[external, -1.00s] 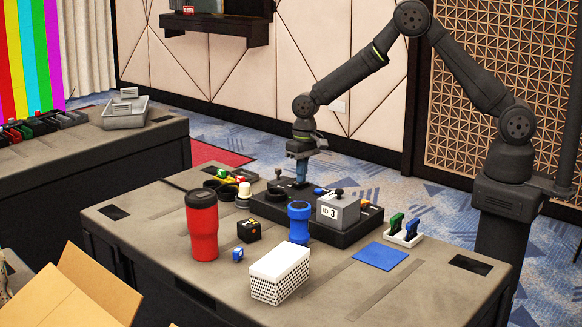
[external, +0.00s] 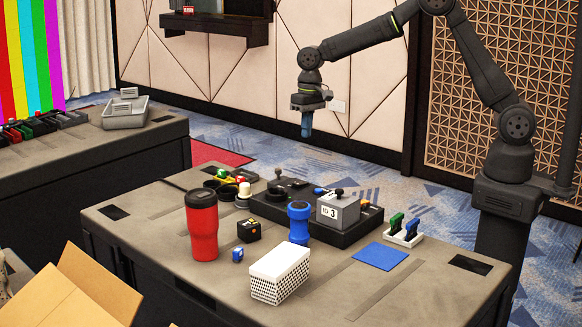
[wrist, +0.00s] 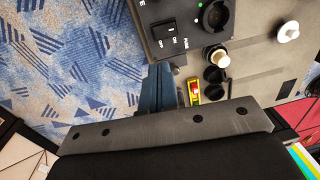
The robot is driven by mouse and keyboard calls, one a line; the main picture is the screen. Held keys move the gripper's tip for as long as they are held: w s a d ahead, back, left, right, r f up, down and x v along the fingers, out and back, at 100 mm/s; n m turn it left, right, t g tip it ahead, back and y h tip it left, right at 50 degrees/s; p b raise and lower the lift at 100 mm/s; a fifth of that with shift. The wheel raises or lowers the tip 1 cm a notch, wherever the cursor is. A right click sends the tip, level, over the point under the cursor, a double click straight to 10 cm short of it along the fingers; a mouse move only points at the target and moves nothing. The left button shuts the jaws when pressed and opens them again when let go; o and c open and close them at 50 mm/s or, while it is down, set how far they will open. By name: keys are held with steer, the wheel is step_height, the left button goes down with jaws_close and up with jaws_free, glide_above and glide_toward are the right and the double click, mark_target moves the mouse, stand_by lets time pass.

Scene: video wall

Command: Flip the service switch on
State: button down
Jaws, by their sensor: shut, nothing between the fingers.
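The black control panel (external: 330,235) lies on the grey table. I cannot tell which way the rocker is tipped, or read a service label. My gripper (external: 306,130) hangs well above the panel's far side, pointing down, with its blue fingers shut and empty. In the wrist view the blue fingertips (wrist: 158,88) show close together below the panel's corner, touching nothing.
A blue cylinder (external: 299,222), red tumbler (external: 202,226) and white patterned box (external: 280,273) stand in front. A blue mat (external: 381,256) lies at right. The air around my gripper is clear.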

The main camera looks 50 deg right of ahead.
mark_target(297, 183)
stand_by(0.3)
steer(key=shift+a+r+y, duration=0.2)
steer(key=shift+a+y, duration=0.2)
steer(key=shift+a, duration=0.2)
steer(key=shift+f, duration=0.1)
steer(key=f, duration=0.4)
steer(key=a+f, duration=0.1)
steer(key=f, duration=0.4)
steer(key=a+f, duration=0.1)
steer(key=f, duration=0.3)
steer(key=shift+a+f, duration=0.1)
steer(key=shift+f, duration=0.25)
